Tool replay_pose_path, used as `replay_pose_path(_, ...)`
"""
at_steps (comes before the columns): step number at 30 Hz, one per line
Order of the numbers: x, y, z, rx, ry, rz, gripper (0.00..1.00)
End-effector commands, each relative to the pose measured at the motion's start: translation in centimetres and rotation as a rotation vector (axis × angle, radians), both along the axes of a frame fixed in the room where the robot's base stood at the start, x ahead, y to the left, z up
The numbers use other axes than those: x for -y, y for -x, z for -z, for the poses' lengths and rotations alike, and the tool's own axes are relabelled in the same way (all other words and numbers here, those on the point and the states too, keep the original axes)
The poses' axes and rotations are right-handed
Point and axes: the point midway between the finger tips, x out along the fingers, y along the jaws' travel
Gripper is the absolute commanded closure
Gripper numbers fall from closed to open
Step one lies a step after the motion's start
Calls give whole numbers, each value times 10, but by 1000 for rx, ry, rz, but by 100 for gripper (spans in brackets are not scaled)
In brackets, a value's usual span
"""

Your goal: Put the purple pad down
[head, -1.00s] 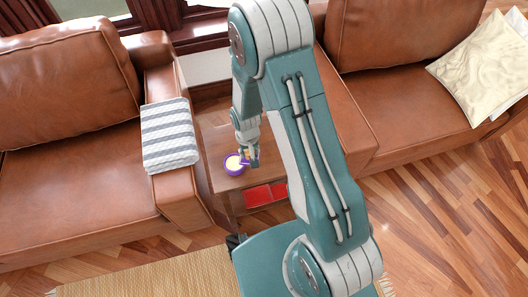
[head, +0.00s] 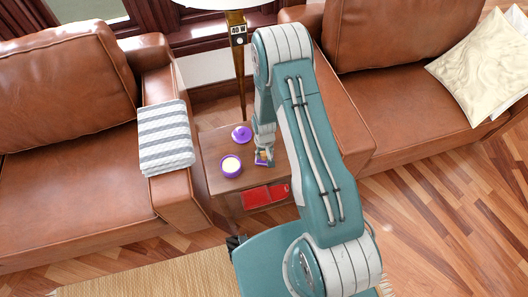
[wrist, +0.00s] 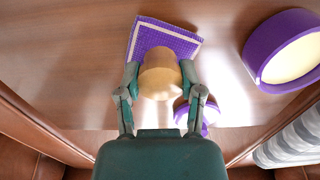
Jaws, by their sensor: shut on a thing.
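The purple pad (wrist: 165,38) is a flat purple piece with a pale border line, with a round tan wooden knob (wrist: 160,75) in front of it in the wrist view. My gripper (wrist: 160,82) is shut on the knob, a finger on each side. In the head view my gripper (head: 264,156) is low over the right part of the small wooden table (head: 237,184), and the purple pad (head: 261,163) shows at its tips. I cannot tell whether the pad touches the tabletop. The knob hides part of the pad.
A purple bowl with cream filling (head: 230,166) stands left of my gripper. A purple knobbed lid (head: 241,134) lies behind the bowl. A lamp post (head: 238,70) rises at the back. Red items (head: 264,196) sit below the tabletop. Brown sofas flank the table.

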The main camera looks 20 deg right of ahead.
Motion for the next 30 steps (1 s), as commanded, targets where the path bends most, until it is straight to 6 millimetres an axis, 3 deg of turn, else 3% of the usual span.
replay_pose_path(6,-3,0,3,0,3,-2,100)
replay_pose_path(7,-3,0,3,0,4,-2,42)
replay_pose_path(9,-4,0,2,0,4,-2,17)
replay_pose_path(23,-1,0,-2,0,1,-1,17)
replay_pose_path(30,-2,-1,-40,3,2,-1,17)
